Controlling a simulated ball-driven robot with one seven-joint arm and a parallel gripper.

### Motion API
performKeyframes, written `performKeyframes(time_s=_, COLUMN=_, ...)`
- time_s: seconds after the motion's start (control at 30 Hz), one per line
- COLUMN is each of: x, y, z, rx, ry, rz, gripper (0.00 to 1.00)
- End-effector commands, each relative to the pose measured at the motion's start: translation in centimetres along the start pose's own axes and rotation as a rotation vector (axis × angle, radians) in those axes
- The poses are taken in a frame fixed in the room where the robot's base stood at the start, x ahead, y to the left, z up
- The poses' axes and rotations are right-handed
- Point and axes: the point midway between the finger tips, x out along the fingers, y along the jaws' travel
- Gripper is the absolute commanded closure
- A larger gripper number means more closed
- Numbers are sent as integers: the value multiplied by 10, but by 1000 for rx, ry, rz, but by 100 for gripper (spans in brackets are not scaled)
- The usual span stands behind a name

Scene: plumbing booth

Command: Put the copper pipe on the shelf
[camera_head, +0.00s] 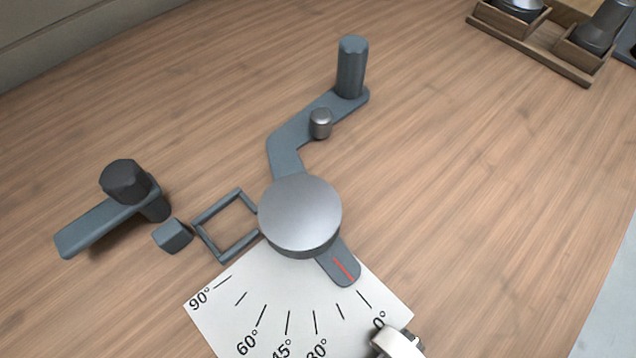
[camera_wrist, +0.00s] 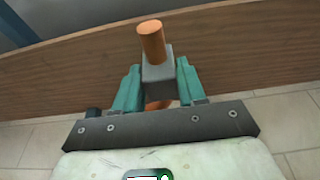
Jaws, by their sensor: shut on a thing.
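The copper pipe (camera_wrist: 151,42) shows in the wrist view as an orange, round-ended piece rising from a grey block (camera_wrist: 157,73). More orange shows below the block, between the fingers. My gripper (camera_wrist: 158,68), with teal fingers, is shut on the pipe at this grey block. The rest of the pipe is hidden by the block and the gripper. The pipe does not show in the head view. I cannot make out a shelf for certain in either view.
A wooden board or bench edge (camera_wrist: 250,50) runs behind the pipe, with floor tiles (camera_wrist: 285,115) below. In the head view, a pipe bender (camera_head: 300,210) with an angle sheet (camera_head: 220,310) lies on the wooden bench. Wooden holders (camera_head: 535,45) stand top right.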

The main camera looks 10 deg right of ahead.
Motion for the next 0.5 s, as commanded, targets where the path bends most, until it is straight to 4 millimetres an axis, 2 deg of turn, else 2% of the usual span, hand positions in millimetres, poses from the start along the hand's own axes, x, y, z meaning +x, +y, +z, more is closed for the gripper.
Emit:
performKeyframes(time_s=0.23, x=7, y=4, z=-6, rx=2, ry=3, rz=0, gripper=100)
performKeyframes(time_s=0.5, x=46, y=36, z=-43, rx=5, ry=2, rz=-1, gripper=100)
